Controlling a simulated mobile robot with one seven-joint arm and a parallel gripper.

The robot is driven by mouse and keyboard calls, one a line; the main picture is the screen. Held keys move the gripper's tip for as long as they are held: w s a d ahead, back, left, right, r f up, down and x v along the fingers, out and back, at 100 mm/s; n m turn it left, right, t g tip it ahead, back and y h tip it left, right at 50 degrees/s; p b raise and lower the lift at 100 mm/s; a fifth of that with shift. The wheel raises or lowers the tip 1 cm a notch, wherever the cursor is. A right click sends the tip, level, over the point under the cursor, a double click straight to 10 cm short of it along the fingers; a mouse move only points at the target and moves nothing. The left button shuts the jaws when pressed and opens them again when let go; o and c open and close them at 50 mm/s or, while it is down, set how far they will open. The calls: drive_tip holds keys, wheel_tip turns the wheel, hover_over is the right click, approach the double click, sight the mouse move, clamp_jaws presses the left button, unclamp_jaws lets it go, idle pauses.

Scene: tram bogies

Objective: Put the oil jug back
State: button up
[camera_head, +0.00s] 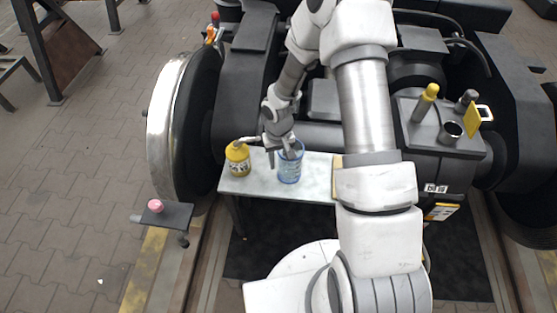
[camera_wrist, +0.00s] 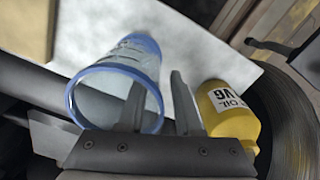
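A clear blue jug (camera_head: 289,172) with a blue rim and markings stands on a pale board. In the wrist view the jug (camera_wrist: 146,50) shows its open mouth. A yellow container (camera_head: 238,165) stands to its left; in the wrist view this container (camera_wrist: 230,115) has a label reading "OIL". My gripper (camera_head: 281,156) is at the jug's top. In the wrist view my gripper (camera_wrist: 156,88) has its fingers spread, one overlapping the jug's mouth, the other between jug and yellow container. The jug's near wall lies between the fingers with visible gaps. Finger depth is unclear.
The pale board (camera_head: 315,186) sits between the bogie's wheel (camera_head: 173,125) and dark machinery. A small dark shelf (camera_head: 172,217) with a pink object (camera_head: 155,205) is at left. A block with yellow and grey handles (camera_head: 437,125) is at right. My arm hides the board's right end.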

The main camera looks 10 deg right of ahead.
drive_tip(key=shift+r, duration=0.1)
wheel_tip(320, 180, up, 12)
drive_tip(key=p, duration=0.4)
drive_tip(key=shift+p, duration=0.3)
drive_tip(key=s+d+r+t, duration=0.1)
drive_tip(key=s+r, duration=0.3)
drive_tip(key=r, duration=0.5)
drive_tip(key=s+d+r+t+h, duration=0.15)
drive_tip(key=s+r, duration=0.25)
drive_tip(key=r, duration=0.5)
drive_tip(key=s+d+r+t, duration=0.15)
drive_tip(key=s+r, duration=0.25)
drive_tip(key=r, duration=0.5)
drive_tip(key=s+r+m+t+y, duration=0.1)
drive_tip(key=s+r, duration=0.3)
drive_tip(key=s, duration=0.4)
drive_tip(key=shift+a+t, duration=0.2)
drive_tip(key=shift+t, duration=0.1)
drive_tip(key=shift+y, duration=0.25)
wheel_tip(320, 180, up, 20)
drive_tip(key=p, duration=1.9)
drive_tip(key=shift+f+p, duration=0.15)
drive_tip(key=shift+p, duration=0.2)
